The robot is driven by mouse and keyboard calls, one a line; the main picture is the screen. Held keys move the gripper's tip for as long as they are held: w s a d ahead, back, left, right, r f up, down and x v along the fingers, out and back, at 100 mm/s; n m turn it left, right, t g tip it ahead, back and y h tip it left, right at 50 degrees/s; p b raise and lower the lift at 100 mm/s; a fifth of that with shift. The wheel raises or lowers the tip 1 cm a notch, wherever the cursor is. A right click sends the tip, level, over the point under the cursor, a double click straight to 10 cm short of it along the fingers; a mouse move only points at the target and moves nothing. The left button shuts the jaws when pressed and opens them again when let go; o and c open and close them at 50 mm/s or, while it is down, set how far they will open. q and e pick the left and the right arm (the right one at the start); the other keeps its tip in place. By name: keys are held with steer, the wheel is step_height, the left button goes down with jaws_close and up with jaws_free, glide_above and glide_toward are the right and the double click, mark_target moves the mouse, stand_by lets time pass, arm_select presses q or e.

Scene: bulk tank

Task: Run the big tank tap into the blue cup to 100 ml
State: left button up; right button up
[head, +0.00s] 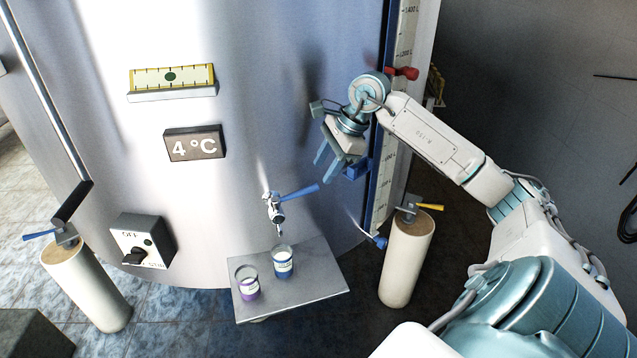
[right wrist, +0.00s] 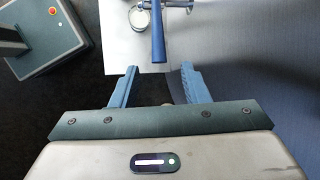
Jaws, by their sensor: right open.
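The big tank tap (head: 274,208) sticks out of the steel tank, its blue lever (head: 300,193) pointing right. The blue cup (head: 283,265) stands upright on a grey shelf (head: 315,278) below the spout. I cannot read its level or tell whether liquid is running. My right gripper (head: 328,166) is open and empty, above and right of the lever in the head view. In the right wrist view, the lever (right wrist: 158,35) points at the gap between the open fingers (right wrist: 160,68), its end near the fingertips. My left gripper is out of view.
A purple cup (head: 247,284) stands left of the blue cup. Cream posts with taps stand left (head: 88,285) and right (head: 407,260). A switch box (head: 143,240) is on the tank at left. A gauge strip (head: 388,170) runs behind my right arm.

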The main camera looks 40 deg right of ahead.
steer(key=shift+b+v, duration=0.5)
steer(key=shift+v, duration=1.75)
